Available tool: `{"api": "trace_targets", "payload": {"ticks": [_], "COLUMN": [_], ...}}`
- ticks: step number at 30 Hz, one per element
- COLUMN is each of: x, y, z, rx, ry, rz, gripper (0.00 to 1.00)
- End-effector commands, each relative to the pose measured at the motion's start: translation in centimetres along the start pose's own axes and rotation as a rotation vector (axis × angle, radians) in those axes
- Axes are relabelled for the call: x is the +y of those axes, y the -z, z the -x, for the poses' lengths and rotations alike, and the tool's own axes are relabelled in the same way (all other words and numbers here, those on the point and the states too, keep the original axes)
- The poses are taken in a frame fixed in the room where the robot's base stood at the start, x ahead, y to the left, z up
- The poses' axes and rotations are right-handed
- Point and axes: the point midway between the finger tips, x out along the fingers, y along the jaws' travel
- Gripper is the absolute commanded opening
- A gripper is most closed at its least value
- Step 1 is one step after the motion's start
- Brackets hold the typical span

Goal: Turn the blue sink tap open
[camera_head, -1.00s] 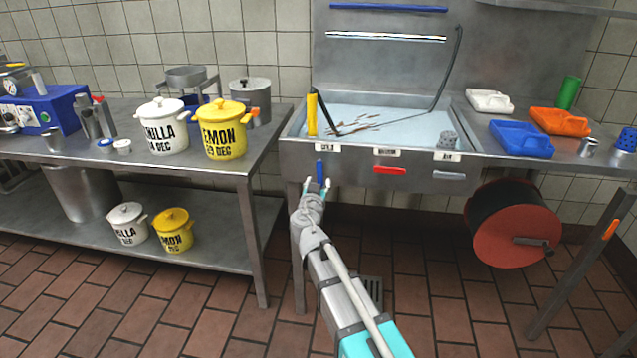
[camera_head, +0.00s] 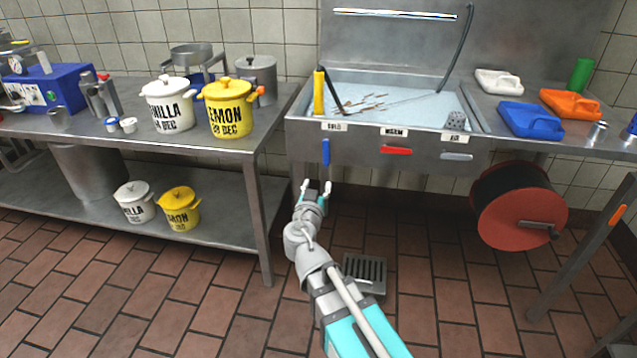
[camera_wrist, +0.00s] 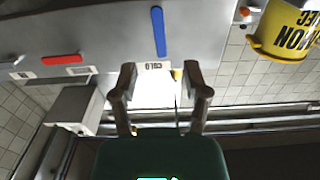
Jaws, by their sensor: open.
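The blue tap handle (camera_head: 326,151) hangs vertically on the sink's front panel, under the "COLD" label (camera_head: 334,126). My gripper (camera_head: 316,186) is open and empty. In the head view its fingertips appear just below and slightly left of the handle's lower end, with a gap. In the wrist view the blue handle (camera_wrist: 158,30) stands out on the grey panel beyond the fingertips (camera_wrist: 160,75), roughly centred between them. The handle is not between the fingers. The sink basin (camera_head: 400,85) holds water with brown bits.
A red handle (camera_head: 396,150) and a grey handle (camera_head: 456,157) lie horizontal to the right on the same panel. A red hose reel (camera_head: 520,220) is right of them. A table (camera_head: 262,200) with pots stands left. The floor around the drain (camera_head: 365,274) is open.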

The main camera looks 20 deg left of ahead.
Motion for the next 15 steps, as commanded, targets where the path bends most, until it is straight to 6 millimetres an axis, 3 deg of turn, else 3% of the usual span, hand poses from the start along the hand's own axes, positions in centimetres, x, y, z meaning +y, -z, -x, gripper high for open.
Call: {"api": "trace_targets", "payload": {"ticks": [7,15], "x": [0.0,-0.4], "y": [0.0,-0.9], "z": [0.0,-1.0], "rx": [0.0,-0.011], "ry": [0.0,0.036], "rz": [0.0,-0.014], "gripper": [0.58,0.08]}}
